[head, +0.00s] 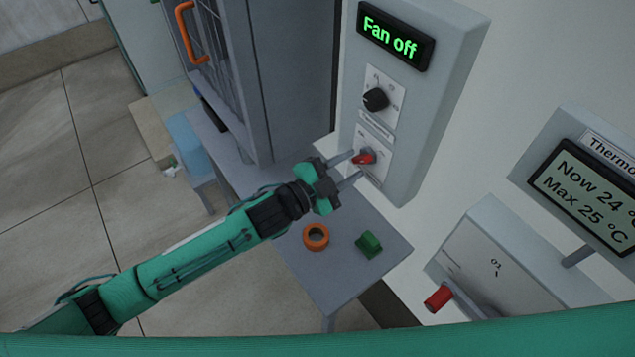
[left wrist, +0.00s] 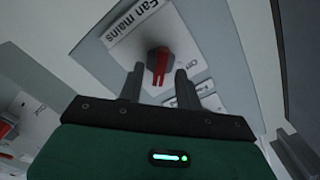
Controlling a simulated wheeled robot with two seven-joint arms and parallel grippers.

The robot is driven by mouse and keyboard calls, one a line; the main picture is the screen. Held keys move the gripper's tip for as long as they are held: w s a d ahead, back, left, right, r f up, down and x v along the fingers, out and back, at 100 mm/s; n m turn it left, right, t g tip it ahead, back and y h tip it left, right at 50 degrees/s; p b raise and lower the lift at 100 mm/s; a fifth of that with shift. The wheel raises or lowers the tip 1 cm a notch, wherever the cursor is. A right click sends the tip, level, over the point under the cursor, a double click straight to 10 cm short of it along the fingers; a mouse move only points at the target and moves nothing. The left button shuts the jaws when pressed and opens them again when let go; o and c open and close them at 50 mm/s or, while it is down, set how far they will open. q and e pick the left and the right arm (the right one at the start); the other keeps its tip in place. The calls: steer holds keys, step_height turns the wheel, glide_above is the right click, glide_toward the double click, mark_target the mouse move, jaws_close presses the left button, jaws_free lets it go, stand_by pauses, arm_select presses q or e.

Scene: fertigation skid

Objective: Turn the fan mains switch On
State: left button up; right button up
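The fan mains switch is a red rotary knob (head: 364,157) on a white plate low on the grey fan control box (head: 397,160). In the left wrist view the red knob (left wrist: 160,62) sits below the "Fan mains" label (left wrist: 138,22), with an "Off" mark to its right. The display (head: 394,36) above reads "Fan off". My left gripper (head: 357,167) is open at the knob, one finger on each side of it. The left wrist view shows gaps between the fingers (left wrist: 160,84) and the knob; contact is not clear. My right gripper is out of view.
A black dial (head: 375,99) sits above the switch. A grey table (head: 335,275) below holds an orange ring (head: 316,237) and a green block (head: 369,244). At right are a thermometer display (head: 590,195) and a box with another red knob (head: 438,298).

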arm_select(q)
steer(key=b+v, duration=0.3)
steer(key=v, duration=0.9)
steer(key=shift+a, duration=0.1)
